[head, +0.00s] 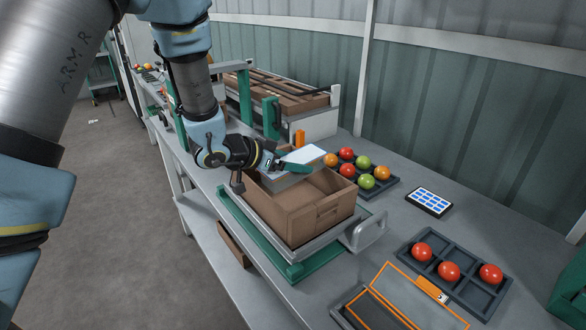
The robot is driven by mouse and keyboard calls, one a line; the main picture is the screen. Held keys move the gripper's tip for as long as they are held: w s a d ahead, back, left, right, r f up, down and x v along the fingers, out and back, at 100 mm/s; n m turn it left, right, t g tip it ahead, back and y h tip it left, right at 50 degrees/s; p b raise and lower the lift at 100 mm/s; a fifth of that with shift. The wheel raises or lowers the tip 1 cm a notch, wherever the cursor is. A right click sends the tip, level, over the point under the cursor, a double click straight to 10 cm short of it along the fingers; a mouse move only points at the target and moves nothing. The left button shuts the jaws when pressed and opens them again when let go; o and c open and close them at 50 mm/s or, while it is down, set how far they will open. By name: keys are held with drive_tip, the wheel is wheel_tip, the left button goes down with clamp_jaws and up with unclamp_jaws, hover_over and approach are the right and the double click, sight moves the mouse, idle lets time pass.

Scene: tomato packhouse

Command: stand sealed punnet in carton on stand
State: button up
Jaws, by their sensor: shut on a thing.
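My gripper (286,165) is shut on the sealed punnet (305,154), which shows as a pale, flat white top with a grey side below. The punnet is held level over the back part of the open brown carton (318,218), near its back rim. Whether its underside is inside the carton or just above it I cannot tell. The carton sits upright on the grey and green stand (300,257) on the bench. The visible part of the carton's inside looks empty. My gripper and wrist hide the carton's back left corner.
A dark tray (392,187) of red, green and orange tomatoes lies behind the carton. A tablet (429,201) and another tray (458,292) with 3 red tomatoes lie to the right. An orange-edged frame (392,285) lies in front. A crate rack (312,122) stands behind.

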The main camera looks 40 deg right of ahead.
drive_tip(key=shift+a+f, duration=0.15)
drive_tip(key=shift+f, duration=1.05)
clamp_jaws()
drive_tip(key=o, duration=1.3)
unclamp_jaws()
drive_tip(key=shift+o, duration=0.2)
drive_tip(key=b+v, duration=0.2)
drive_tip(key=v, duration=1)
drive_tip(key=shift+r, duration=0.15)
drive_tip(key=shift+w, duration=0.15)
